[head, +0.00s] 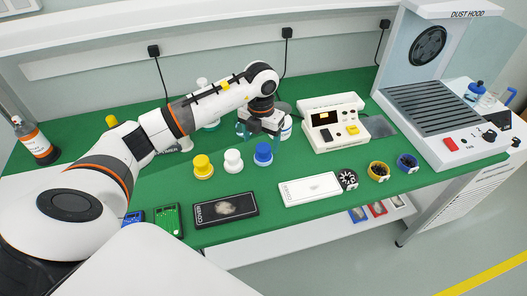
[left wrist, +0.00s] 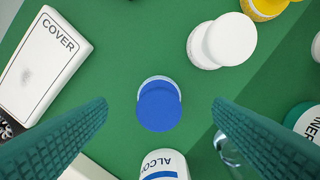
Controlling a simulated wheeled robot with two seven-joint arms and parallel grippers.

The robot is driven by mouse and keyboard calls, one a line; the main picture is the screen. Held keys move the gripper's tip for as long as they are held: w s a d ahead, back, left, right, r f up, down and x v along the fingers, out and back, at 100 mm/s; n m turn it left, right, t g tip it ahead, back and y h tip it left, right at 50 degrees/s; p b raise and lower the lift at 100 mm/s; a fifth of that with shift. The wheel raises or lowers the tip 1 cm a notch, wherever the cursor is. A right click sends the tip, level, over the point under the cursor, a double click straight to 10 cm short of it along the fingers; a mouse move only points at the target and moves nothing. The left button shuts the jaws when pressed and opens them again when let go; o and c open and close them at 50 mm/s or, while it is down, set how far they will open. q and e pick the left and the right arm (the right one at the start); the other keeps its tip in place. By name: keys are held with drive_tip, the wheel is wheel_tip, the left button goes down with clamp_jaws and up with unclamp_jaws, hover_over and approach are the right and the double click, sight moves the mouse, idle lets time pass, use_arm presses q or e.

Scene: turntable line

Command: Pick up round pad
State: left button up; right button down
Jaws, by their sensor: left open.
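Three round pads with thick round tops stand in a row on the green bench: a yellow one (head: 203,167), a white one (head: 233,160) and a blue one (head: 263,154). The task's words do not say which one is meant. In the left wrist view, the blue one (left wrist: 159,107) lies centred between my fingers, with the white one (left wrist: 229,40) and the yellow one (left wrist: 264,7) toward the upper right. My left gripper (head: 262,126) is open and empty, pointing down; in the left wrist view its fingers (left wrist: 159,101) sit apart on both sides of the blue pad, touching nothing visible. My right gripper is not in view.
An alcohol bottle (left wrist: 160,166) stands close beside the blue pad, and a thinner container (left wrist: 306,118) is near the right finger. A white cover box (head: 310,188) and a black box (head: 226,209) lie in front. A white device (head: 333,122) and the dust hood (head: 440,110) stand to the right.

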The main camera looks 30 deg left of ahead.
sight(263, 148)
use_arm(q)
drive_tip(key=shift+w+f+p, duration=0.25)
drive_tip(key=shift+f+p, duration=0.2)
drive_tip(key=shift+f, duration=1.1)
drive_tip(key=shift+w+f+p, duration=0.2)
drive_tip(key=shift+f+p, duration=0.25)
drive_tip(key=shift+f, duration=1.05)
drive_tip(key=c, duration=1.1)
drive_tip(key=shift+r, duration=0.15)
wheel_tip(263, 148, up, 9)
drive_tip(key=shift+r+b, duration=0.1)
drive_tip(key=shift+b, duration=0.95)
drive_tip(key=shift+r, duration=0.35)
drive_tip(key=shift+o, duration=1.3)
drive_tip(key=shift+c, duration=0.6)
